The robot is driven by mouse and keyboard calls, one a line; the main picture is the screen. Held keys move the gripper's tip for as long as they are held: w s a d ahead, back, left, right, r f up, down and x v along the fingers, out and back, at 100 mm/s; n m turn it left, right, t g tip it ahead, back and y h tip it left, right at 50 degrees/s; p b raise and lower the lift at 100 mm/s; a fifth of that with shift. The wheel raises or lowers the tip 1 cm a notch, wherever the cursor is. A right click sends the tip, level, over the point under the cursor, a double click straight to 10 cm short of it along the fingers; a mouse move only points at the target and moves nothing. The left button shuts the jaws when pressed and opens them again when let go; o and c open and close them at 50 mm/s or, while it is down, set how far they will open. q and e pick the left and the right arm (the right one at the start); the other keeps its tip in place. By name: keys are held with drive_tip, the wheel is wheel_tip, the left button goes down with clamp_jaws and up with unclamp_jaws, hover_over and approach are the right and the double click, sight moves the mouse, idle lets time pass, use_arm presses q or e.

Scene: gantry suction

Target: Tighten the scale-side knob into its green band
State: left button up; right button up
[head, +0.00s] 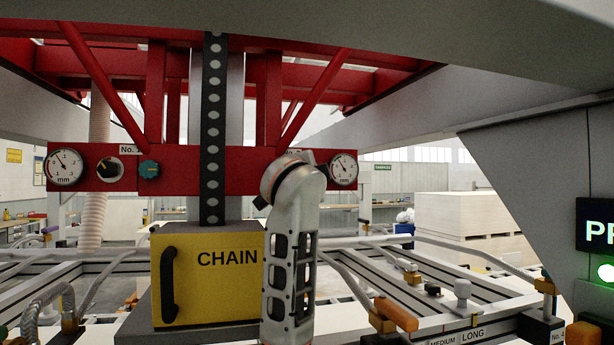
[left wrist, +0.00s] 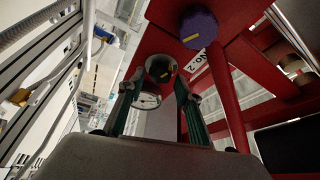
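In the left wrist view a black knob with a yellow pointer mark (left wrist: 161,68) sits on the red beam, between a round gauge (left wrist: 146,101) and a purple knob (left wrist: 199,27). My left gripper (left wrist: 154,84) has its two green-padded fingers apart, one on each side of the black knob; I see a gap at the left finger, and contact on the right is unclear. In the head view my left arm hides this knob and the gripper; the right gauge (head: 343,168) shows beside the arm. I cannot make out a green band. My right gripper is not in view.
The red beam (head: 215,180) also carries a left gauge (head: 62,167), another black knob (head: 110,170) and a teal knob (head: 149,169). A yellow CHAIN box (head: 208,280) stands in front, left of my arm. Rails and hoses lie below right.

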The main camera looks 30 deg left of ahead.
use_arm(q)
drive_tip(key=v, duration=1)
drive_tip(key=shift+s+d, duration=0.15)
drive_tip(key=shift+s, duration=0.15)
drive_tip(key=w+a+n+g+y, duration=0.1)
drive_tip(key=w+a+n+y, duration=0.1)
drive_tip(key=w+n, duration=0.3)
drive_tip(key=w+a+n+g+y, duration=0.1)
drive_tip(key=w+a+n+y, duration=0.2)
drive_tip(key=n, duration=0.9)
drive_tip(key=shift+w+r+n+y, duration=0.35)
drive_tip(key=shift+w+y, duration=0.75)
drive_tip(key=shift+w, duration=0.4)
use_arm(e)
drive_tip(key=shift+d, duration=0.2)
